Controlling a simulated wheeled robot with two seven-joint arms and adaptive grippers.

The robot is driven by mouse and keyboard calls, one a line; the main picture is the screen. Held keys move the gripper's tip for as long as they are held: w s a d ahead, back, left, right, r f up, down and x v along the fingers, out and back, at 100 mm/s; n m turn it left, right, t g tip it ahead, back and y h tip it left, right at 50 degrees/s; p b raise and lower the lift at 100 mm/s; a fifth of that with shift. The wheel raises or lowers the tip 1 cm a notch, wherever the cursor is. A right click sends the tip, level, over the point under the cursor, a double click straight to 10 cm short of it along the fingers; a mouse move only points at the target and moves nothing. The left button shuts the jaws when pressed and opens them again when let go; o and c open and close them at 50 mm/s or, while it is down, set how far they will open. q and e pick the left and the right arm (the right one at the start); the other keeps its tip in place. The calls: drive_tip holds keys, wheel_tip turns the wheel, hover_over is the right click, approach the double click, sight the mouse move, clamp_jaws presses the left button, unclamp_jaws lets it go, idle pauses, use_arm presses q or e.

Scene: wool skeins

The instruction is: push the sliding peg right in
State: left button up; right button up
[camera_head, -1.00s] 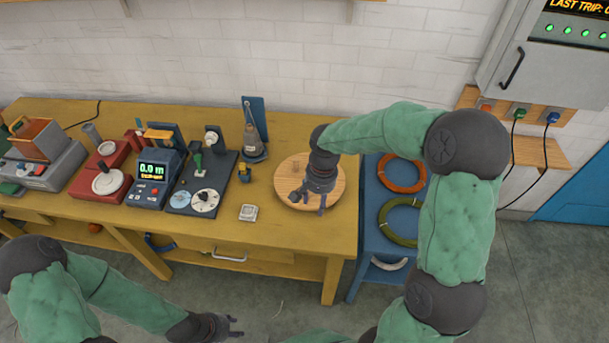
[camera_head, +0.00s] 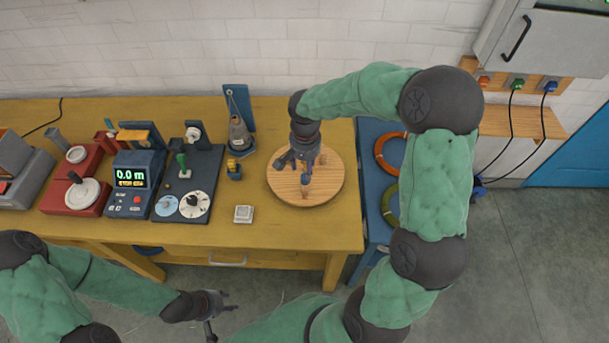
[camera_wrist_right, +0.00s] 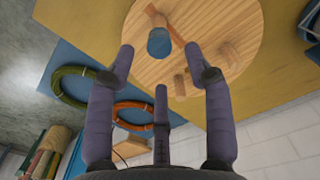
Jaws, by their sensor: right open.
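The round wooden board (camera_head: 329,184) lies on the yellow bench; it fills the top of the right wrist view (camera_wrist_right: 225,15). In the wrist view it carries a blue-topped peg (camera_wrist_right: 159,43) beside a reddish-brown strip, which I take to be the sliding peg and its slot. Two plain wooden pegs (camera_wrist_right: 180,85) (camera_wrist_right: 231,54) stand on it too. My right gripper (camera_head: 299,170) is above the board, its fingers spread on either side of the blue-topped peg in the wrist view (camera_wrist_right: 160,62); contact cannot be told. My left gripper (camera_head: 222,308) is open and empty, in front of the bench.
Left of the board are a small white square item (camera_head: 243,214), a dark cone-like device (camera_head: 240,135), a dark panel with dials (camera_head: 208,165) and a digital meter (camera_head: 132,182). A blue stand (camera_head: 372,160) with orange and green rings is right of the bench.

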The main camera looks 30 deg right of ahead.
sight(305, 176)
drive_tip(key=shift+f+b, duration=0.4)
drive_tip(key=shift+f, duration=1.85)
clamp_jaws()
